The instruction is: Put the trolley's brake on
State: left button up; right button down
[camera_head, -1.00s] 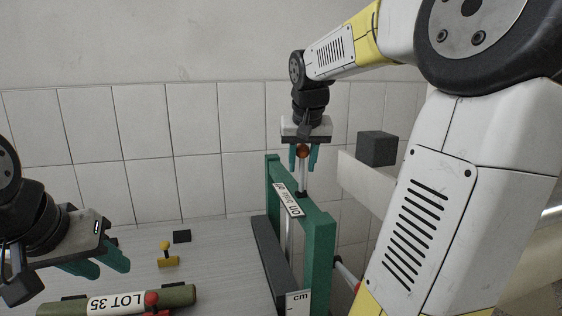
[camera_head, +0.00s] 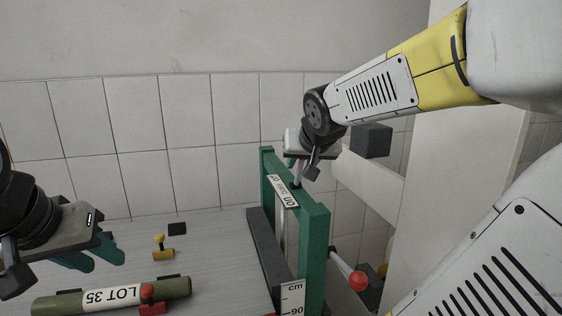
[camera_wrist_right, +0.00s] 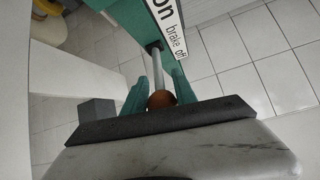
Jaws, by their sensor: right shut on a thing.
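The green trolley frame (camera_head: 314,215) stands in the middle of the head view. A white label reading on, brake, off (camera_head: 283,190) lies along its top bar and also shows in the right wrist view (camera_wrist_right: 168,20). Beside it rises the brake lever, a grey rod (camera_wrist_right: 157,68) with an orange-brown ball knob (camera_wrist_right: 162,98). My right gripper (camera_head: 291,162) is shut on this knob, between its teal fingers. In the head view the wrist hides the knob; I cannot tell the lever's exact setting. My left gripper (camera_head: 108,262) is open and empty above the table at the left.
A green cylinder labelled LOT 35 (camera_head: 65,303) lies at the front left, with a red clamp-like part (camera_head: 150,300). A red-knobbed rod (camera_head: 357,281) sticks out right of the frame. A dark cube (camera_head: 371,140) sits right.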

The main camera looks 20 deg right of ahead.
jog(key=shift+s+f, duration=0.1)
jog(key=shift+f, duration=0.05)
jog(key=c, duration=1)
grip_release()
jog(key=shift+c, duration=0.2)
jog(key=shift+s+r, duration=0.25)
jog(key=shift+r, duration=0.15)
jog(key=v, duration=0.7)
jog(key=shift+a+f, duration=0.1)
jog(key=shift+f, duration=0.05)
